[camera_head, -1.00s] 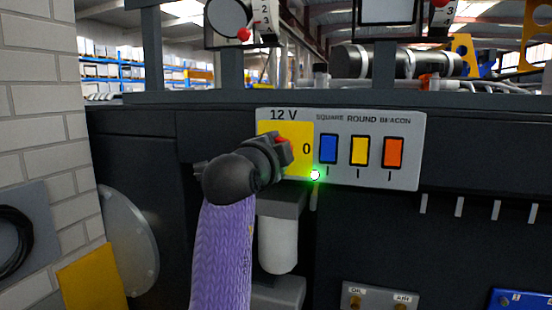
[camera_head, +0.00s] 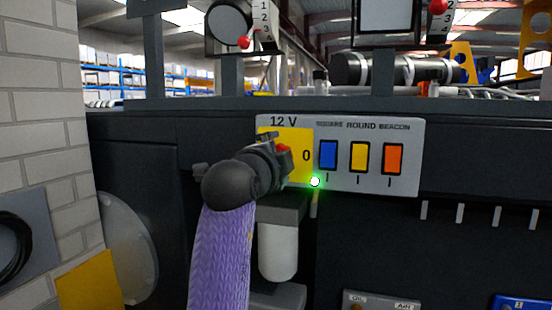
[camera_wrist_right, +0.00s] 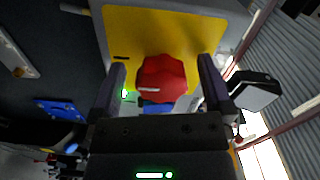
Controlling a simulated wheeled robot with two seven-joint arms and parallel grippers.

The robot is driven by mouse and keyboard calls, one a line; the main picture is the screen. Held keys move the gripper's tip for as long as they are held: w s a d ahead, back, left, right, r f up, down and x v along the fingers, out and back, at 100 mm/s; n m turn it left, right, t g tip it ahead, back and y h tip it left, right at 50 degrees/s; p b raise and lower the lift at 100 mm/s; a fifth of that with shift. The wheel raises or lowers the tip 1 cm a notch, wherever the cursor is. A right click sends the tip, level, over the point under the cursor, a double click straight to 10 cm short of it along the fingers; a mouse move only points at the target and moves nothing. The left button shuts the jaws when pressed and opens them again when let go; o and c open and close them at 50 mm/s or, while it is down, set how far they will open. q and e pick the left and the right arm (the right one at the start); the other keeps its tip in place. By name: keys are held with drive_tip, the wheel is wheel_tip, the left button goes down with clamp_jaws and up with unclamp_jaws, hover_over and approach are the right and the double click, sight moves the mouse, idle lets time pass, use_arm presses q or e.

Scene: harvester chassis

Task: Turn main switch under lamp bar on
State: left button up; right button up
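The main switch is a red knob (camera_head: 284,150) on a yellow plate (camera_head: 305,170) marked "12 V" and "0". In the head view it is mostly hidden behind my right gripper (camera_head: 277,158). In the right wrist view the knob (camera_wrist_right: 163,78) sits between the two fingers of my right gripper (camera_wrist_right: 164,85), with a visible gap on each side. A short pale mark shows on the knob. A small green light (camera_head: 315,181) glows at the plate's lower right corner. My left gripper is not in view.
Blue (camera_head: 328,155), yellow (camera_head: 360,157) and orange (camera_head: 392,159) switches sit right of the knob on the grey panel (camera_head: 410,180). A white cylinder (camera_head: 278,253) hangs below. A brick wall (camera_head: 40,120) stands at the left.

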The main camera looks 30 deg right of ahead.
drive_tip(key=b+v, duration=0.3)
drive_tip(key=v, duration=0.7)
drive_tip(key=shift+d, duration=0.1)
